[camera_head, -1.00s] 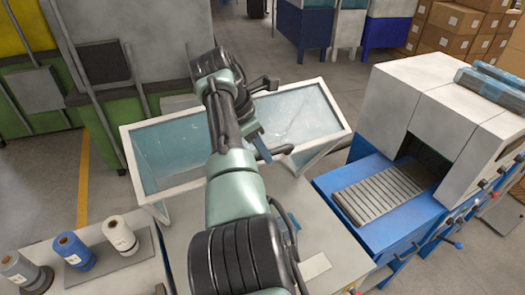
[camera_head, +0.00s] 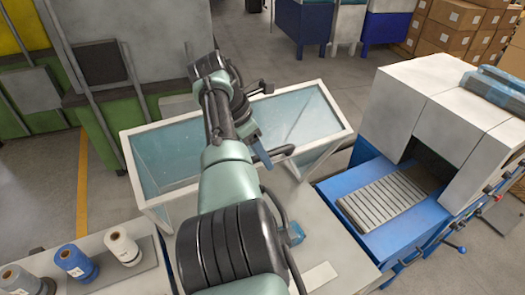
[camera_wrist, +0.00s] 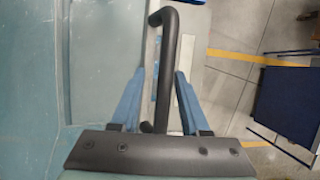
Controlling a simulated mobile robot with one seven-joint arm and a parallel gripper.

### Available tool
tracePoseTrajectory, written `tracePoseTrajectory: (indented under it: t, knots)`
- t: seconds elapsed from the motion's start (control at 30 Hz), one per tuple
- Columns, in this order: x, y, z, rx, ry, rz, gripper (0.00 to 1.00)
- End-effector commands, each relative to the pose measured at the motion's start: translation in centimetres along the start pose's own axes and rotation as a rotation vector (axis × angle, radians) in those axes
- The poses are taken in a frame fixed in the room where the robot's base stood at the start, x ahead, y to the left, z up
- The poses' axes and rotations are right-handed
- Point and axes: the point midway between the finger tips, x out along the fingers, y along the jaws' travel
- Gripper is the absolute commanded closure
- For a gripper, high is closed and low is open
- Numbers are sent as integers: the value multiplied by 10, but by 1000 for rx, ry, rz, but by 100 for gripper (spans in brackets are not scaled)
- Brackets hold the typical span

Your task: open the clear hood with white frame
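The clear hood with white frame (camera_head: 335,104) stands in the middle of the head view, with bluish see-through panels. My arm crosses in front of it and hides its middle. Its black bar handle (camera_head: 281,151) is at the near side. In the wrist view the handle (camera_wrist: 168,60) runs lengthwise between the two blue fingers. My gripper (camera_wrist: 160,76) is open around it; a gap shows at the left finger, and the right finger is close to the bar. Whether it touches, I cannot tell. In the head view my gripper (camera_head: 263,155) is beside the handle, partly hidden.
A blue and white machine with a slatted feed bed (camera_head: 385,203) stands close on the right. Several spools, one blue (camera_head: 76,262), stand at the lower left. Green cabinets (camera_head: 95,92) stand behind on the left. A pale tabletop (camera_head: 330,245) lies in front.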

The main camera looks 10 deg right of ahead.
Motion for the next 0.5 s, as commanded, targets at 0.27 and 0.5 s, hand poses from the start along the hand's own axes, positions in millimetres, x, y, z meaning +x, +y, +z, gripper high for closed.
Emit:
tracePoseTrajectory:
  t: [0.27, 0.5]
  knots:
    - [-4, 0, 3, 4, -6, 1, 48]
    - [-22, 2, 3, 5, -8, 7, 48]
